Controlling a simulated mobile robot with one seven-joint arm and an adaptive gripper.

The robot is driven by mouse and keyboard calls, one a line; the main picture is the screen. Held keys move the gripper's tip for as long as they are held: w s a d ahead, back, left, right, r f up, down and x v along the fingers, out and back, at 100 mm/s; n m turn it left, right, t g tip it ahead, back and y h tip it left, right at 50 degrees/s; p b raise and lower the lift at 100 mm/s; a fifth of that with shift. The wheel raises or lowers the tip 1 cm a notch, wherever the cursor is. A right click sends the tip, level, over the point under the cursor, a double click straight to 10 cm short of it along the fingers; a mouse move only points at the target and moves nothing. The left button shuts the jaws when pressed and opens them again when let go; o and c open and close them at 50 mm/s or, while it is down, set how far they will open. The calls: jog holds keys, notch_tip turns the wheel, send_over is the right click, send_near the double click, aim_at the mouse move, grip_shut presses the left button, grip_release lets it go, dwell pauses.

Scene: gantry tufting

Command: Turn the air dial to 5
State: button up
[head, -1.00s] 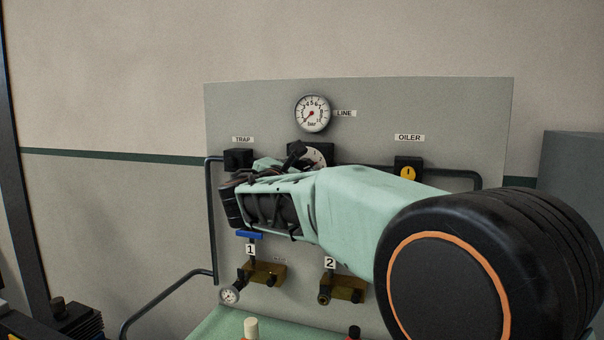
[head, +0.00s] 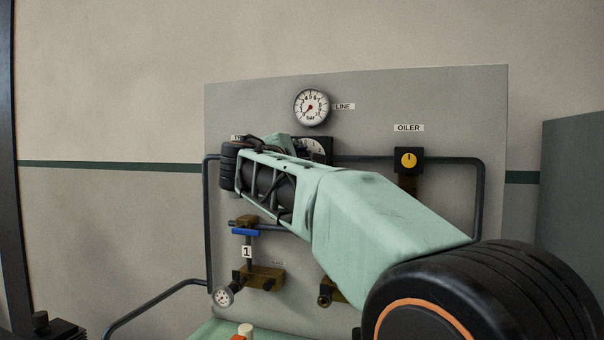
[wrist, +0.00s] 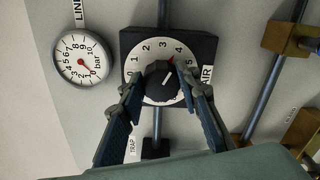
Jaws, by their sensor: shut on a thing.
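The air dial is a dark square block with a white numbered face (wrist: 148,92) and a black centre knob (wrist: 158,72). My gripper (wrist: 160,76) has its two fingers on opposite sides of the knob, shut on it. A red pointer mark on the knob lies near the 4, on its 3 side. The AIR label (wrist: 206,76) is beside the block. In the head view, the dial (head: 318,146) shows only partly behind my arm, and the fingertips are hidden.
The LINE gauge (head: 311,107) is above the dial, and also close to it in the wrist view (wrist: 83,62). The yellow OILER knob (head: 408,160) is to the right. A blue-handled valve (head: 245,232) and dark pipes sit close under my arm.

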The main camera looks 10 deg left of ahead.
jog(key=shift+f+m+b, duration=0.15)
jog(key=shift+m+b, duration=0.95)
jog(key=shift+m, duration=0.5)
jog(key=shift+f+m+b, duration=0.1)
jog(key=shift+m+b, duration=1)
jog(key=shift+m, duration=0.5)
jog(key=o, duration=1.2)
jog(key=shift+r, duration=0.1)
jog(key=shift+c, duration=0.2)
jog(key=s+a, duration=0.2)
jog(key=s, duration=1)
jog(key=shift+a, duration=0.15)
jog(key=shift+w, duration=0.1)
